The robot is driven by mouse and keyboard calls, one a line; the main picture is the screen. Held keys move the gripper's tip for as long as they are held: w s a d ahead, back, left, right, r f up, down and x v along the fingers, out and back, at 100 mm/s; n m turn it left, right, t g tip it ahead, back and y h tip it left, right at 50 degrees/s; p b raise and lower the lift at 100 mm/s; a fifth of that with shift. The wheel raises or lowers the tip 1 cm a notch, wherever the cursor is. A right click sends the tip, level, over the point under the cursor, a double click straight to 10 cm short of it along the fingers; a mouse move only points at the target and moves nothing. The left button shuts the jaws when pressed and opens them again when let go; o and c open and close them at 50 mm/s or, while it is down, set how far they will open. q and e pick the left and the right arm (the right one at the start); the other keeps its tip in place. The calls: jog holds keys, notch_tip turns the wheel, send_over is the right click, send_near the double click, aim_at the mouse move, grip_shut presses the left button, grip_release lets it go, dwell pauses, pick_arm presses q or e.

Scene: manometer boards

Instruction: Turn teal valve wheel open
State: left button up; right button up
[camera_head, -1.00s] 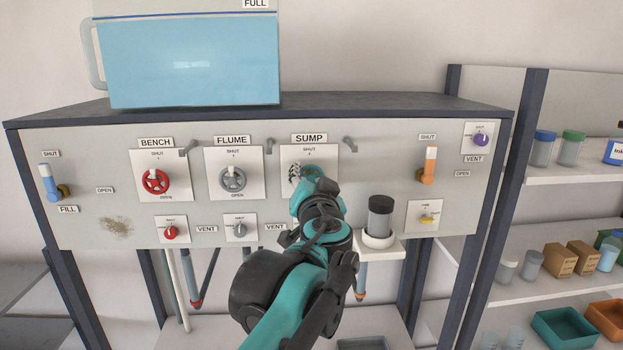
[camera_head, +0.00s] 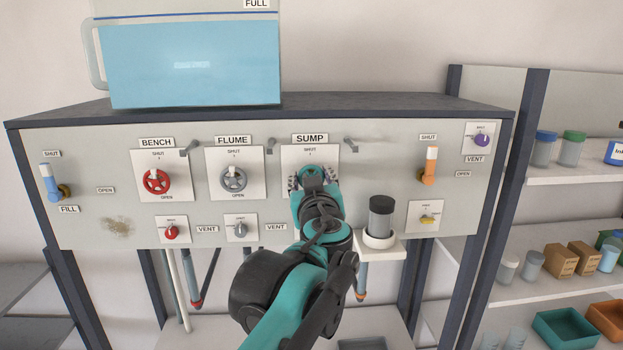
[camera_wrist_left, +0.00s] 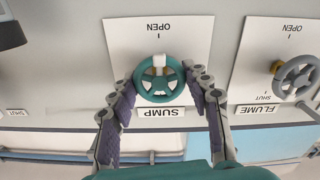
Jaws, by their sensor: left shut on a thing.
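The teal valve wheel (camera_wrist_left: 140,84) is on the SUMP plate (camera_wrist_left: 123,43), which the left wrist view shows upside down. Its white mark (camera_wrist_left: 159,61) points toward the word OPEN. My left gripper (camera_head: 315,178) is at this wheel, with one purple-padded finger on each side of the rim, shut on it. In the head view my gripper and arm hide most of the wheel, and only the plate's upper part with SHUT shows clearly. My right gripper is in neither view.
The red BENCH wheel (camera_head: 156,181) and grey FLUME wheel (camera_head: 233,179) are to the left on the same panel. A dark-lidded jar (camera_head: 380,218) stands on a small bracket right of my wrist. An orange lever (camera_head: 429,166) is further right.

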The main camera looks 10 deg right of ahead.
pick_arm(q)
jog(key=shift+f, duration=0.1)
dwell(0.4)
jog(key=o, duration=1.2)
jog(key=s, duration=0.8)
jog(key=s+a, duration=0.1)
jog(key=s, duration=0.3)
jog(key=s+a+f+g+y+b, duration=0.15)
jog(key=a+f+b, duration=0.45)
jog(key=f, duration=0.6)
jog(key=a+f+n+g+y+b, duration=0.1)
jog(key=a+f+g+b, duration=0.1)
jog(key=a+f+b, duration=0.65)
jog(key=a+f+g+y+b, duration=0.2)
jog(key=a+f, duration=0.3)
jog(key=f, duration=0.9)
jog(key=s+a+f+g+h+b, duration=0.1)
jog(key=s+f+b, duration=0.3)
jog(key=f, duration=0.9)
jog(key=s+a+f+m+g+h+b, duration=0.1)
jog(key=s+a+f+b, duration=0.3)
jog(key=f+b, duration=0.4)
jog(key=s+a+f+m+g+h+b, duration=0.1)
jog(key=s+f+b, duration=0.4)
jog(key=f, duration=1.4)
jog(key=shift+s+a+g+b, duration=0.1)
jog(key=shift+a+g+b, duration=0.6)
jog(key=shift+g, duration=0.55)
